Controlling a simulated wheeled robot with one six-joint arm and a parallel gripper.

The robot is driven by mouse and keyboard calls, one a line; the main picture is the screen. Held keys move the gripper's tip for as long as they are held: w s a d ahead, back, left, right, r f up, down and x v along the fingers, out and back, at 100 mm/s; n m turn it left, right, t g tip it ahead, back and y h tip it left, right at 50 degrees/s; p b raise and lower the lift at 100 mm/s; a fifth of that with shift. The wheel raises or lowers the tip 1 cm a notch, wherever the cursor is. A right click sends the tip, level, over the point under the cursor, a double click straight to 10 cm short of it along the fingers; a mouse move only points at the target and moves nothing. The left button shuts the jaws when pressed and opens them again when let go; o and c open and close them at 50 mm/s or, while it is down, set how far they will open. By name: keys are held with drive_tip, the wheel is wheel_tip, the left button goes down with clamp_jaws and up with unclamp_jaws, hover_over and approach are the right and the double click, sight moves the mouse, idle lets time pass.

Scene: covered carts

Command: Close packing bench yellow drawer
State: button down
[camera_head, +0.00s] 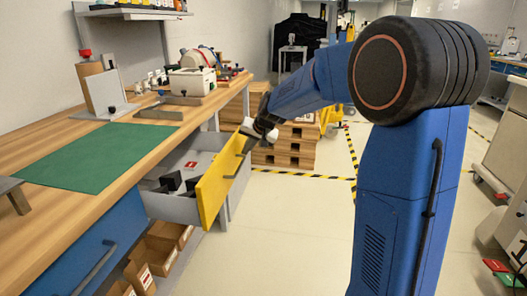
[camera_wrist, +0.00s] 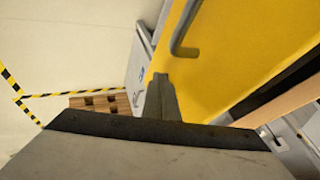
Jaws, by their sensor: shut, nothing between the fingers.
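The yellow drawer (camera_head: 215,190) of the packing bench (camera_head: 150,146) stands pulled out, its yellow front away from the bench. Dark items and a red-labelled white box lie inside it. The yellow front (camera_wrist: 240,50) fills the upper right of the wrist view, with a grey bar handle (camera_wrist: 183,38) on it. My gripper (camera_head: 247,131) is by the upper far end of the yellow front. In the wrist view my gripper (camera_wrist: 161,82) is shut and empty, with its tip just below the handle. I cannot tell whether it touches the front.
A blue drawer (camera_head: 95,245) is shut nearer to me. Cardboard bins (camera_head: 160,255) sit below the bench. Wooden pallets (camera_head: 290,148) stand beyond the drawer. The floor right of the drawer is clear. A green mat (camera_head: 98,157) lies on the benchtop.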

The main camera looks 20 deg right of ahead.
drive_tip(key=w+a, duration=0.2)
drive_tip(key=a, duration=0.2)
drive_tip(key=w+a, duration=0.2)
drive_tip(key=a, duration=0.2)
drive_tip(key=w+a, duration=0.3)
drive_tip(key=a, duration=0.1)
drive_tip(key=shift+a, duration=0.2)
